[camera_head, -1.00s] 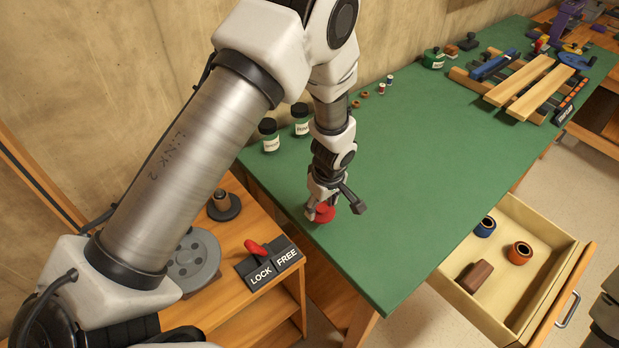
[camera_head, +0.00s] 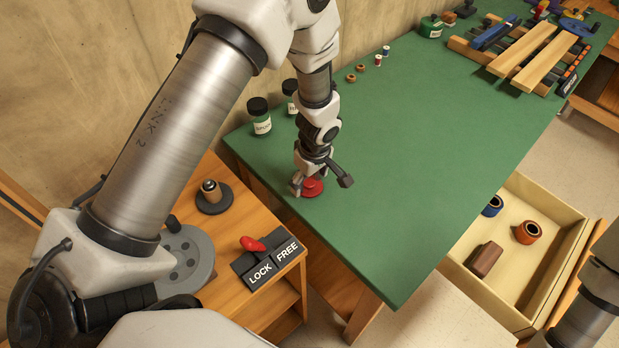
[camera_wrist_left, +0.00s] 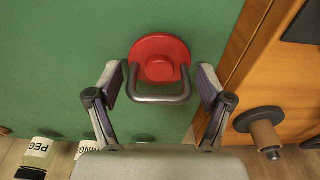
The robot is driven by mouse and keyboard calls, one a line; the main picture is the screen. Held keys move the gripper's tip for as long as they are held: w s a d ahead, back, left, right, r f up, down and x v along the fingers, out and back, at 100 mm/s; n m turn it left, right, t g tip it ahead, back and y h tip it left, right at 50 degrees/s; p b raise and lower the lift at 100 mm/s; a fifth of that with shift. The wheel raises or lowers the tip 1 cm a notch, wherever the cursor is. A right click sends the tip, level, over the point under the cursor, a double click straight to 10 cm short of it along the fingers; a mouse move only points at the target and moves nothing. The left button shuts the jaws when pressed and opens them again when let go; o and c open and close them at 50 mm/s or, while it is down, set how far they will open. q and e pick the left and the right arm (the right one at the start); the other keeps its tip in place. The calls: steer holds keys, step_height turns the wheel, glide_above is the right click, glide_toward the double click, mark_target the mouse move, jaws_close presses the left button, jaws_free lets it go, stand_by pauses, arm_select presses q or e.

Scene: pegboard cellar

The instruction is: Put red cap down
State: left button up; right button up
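The red cap (camera_head: 313,187) is round with a raised middle and sits on the green bench top, near its left front edge. In the left wrist view the red cap (camera_wrist_left: 160,50) lies ahead of and between the finger lines, with a gap at each side. A grey curved bar crosses its near edge. My left gripper (camera_head: 321,184) is open, its fingers spread around the cap's position; it also shows in the left wrist view (camera_wrist_left: 160,82). Contact with the cap is not visible. My right gripper is out of view; only part of that arm shows at the lower right.
Green jars (camera_head: 260,118) stand behind the gripper. A LOCK/FREE switch (camera_head: 268,262) with a red lever is on the lower wooden stand. An open drawer (camera_head: 533,192) at right holds rolls and a brown block. The middle of the green bench (camera_head: 430,130) is clear.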

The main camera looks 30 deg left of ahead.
mark_target(313, 189)
arm_select(q)
steer(key=shift+r, duration=0.45)
step_height(313, 189, up, 11)
steer(key=d, duration=0.1)
steer(key=shift+s+d+r, duration=0.15)
steer(key=shift+s, duration=0.05)
